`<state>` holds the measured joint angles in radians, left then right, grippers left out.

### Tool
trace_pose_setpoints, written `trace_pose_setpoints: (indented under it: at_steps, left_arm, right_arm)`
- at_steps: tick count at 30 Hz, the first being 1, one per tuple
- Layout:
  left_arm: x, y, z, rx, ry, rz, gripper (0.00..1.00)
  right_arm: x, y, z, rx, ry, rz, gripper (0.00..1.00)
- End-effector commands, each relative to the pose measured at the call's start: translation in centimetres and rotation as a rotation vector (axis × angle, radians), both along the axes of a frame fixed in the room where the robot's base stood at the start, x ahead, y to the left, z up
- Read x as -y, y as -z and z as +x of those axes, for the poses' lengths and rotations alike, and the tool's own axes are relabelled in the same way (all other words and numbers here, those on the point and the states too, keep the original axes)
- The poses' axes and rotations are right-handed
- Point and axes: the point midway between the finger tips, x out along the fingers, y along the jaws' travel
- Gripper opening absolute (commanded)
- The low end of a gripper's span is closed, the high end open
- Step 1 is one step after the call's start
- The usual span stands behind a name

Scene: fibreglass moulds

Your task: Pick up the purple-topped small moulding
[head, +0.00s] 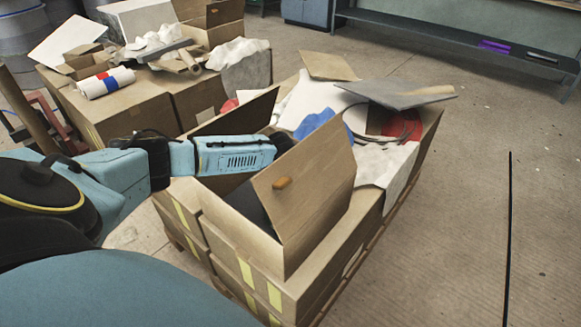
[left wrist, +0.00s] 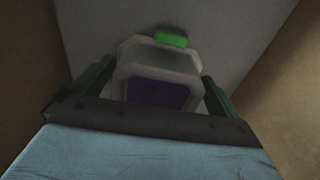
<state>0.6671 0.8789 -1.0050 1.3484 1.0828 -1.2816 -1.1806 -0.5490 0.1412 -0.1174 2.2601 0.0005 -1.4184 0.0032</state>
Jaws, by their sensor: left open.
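The small moulding (left wrist: 157,60) is pale grey-white with a dark purple face (left wrist: 158,93). It shows in the left wrist view, inside a cardboard box. My left gripper (left wrist: 158,75) is open, with one dark finger on each side of the moulding; I cannot tell whether either finger touches it. In the head view my left arm reaches into the open box (head: 245,235), and the box and its raised flap hide the gripper and the moulding. My right gripper is in neither view.
A small green block (left wrist: 171,37) shows at the moulding's far edge. A raised cardboard flap (head: 310,190) stands close to my left arm. Blue cloth (head: 318,127), a grey panel (head: 400,93) and a red coil (head: 403,126) lie behind. Floor at right is mostly clear.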

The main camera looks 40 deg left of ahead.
Motion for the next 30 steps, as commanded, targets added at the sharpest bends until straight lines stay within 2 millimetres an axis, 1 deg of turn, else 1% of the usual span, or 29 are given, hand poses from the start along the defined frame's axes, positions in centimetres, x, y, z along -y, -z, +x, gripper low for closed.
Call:
trace_pose_setpoints:
  at_steps: [7,8,15,17,30]
  left_arm:
    - [0.01,0.11,-0.01,0.000,0.001,0.000,1.00]
    - [0.01,0.11,-0.01,0.000,0.001,0.000,0.99]
    - [0.01,0.11,-0.02,-0.001,0.001,0.000,0.67]
    - [0.01,0.07,0.01,0.000,0.000,0.000,0.61]
    - [-0.02,-0.29,-0.01,0.000,0.000,0.000,0.61]
  right_arm:
    - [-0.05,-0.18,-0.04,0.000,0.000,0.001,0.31]
    - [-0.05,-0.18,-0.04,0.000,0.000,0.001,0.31]
    - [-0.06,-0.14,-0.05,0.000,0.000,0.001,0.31]
    - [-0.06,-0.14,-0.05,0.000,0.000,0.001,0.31]
    - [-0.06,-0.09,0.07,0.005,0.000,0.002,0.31]
